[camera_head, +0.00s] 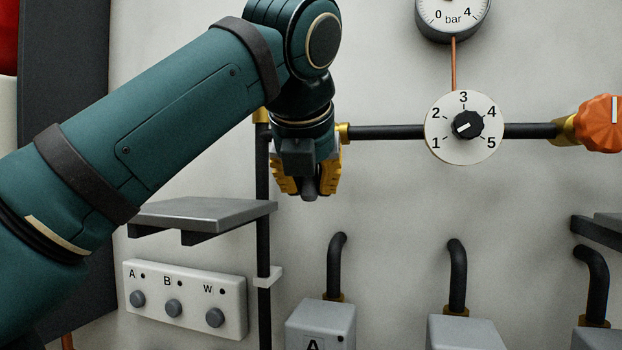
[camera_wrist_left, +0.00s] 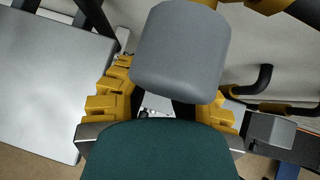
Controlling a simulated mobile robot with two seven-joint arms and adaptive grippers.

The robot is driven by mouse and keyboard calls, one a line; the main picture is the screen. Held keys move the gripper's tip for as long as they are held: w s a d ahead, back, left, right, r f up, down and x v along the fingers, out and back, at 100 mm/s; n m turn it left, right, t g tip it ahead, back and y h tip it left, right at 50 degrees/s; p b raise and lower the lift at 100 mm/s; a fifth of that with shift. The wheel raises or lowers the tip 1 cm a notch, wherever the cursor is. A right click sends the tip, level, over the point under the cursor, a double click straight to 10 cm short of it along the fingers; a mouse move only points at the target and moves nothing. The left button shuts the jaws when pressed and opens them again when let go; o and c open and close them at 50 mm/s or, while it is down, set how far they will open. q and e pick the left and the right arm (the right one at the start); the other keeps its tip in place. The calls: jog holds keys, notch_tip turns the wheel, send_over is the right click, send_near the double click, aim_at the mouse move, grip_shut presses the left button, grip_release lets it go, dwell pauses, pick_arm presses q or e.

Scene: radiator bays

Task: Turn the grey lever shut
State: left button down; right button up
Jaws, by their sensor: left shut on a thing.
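My left gripper (camera_head: 306,181) points down in front of the wall pipes in the head view. Its yellow fingers are shut on the grey lever (camera_wrist_left: 180,52), one finger on either side. In the head view only a small grey end of the lever (camera_head: 310,188) shows between the fingers. In the left wrist view the lever is a broad, rounded grey handle with yellow metal at its top edge. The valve body is mostly hidden behind my gripper, so the lever's exact angle to the pipe is unclear. My right gripper is not in view.
A black pipe (camera_head: 386,132) runs right to a numbered dial (camera_head: 437,145) and an orange knob (camera_head: 600,123). A gauge (camera_head: 453,15) hangs above. Below my arm are a grey shelf (camera_head: 200,212) and a button panel (camera_head: 190,297). Grey boxes (camera_head: 320,318) with bent pipes stand lower.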

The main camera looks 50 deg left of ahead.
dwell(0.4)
pick_arm(q)
jog(key=c, duration=0.8)
grip_release()
jog(key=shift+a, duration=0.15)
jog(key=shift+r, duration=0.1)
jog(key=v, duration=0.7)
jog(key=shift+s+r, duration=0.1)
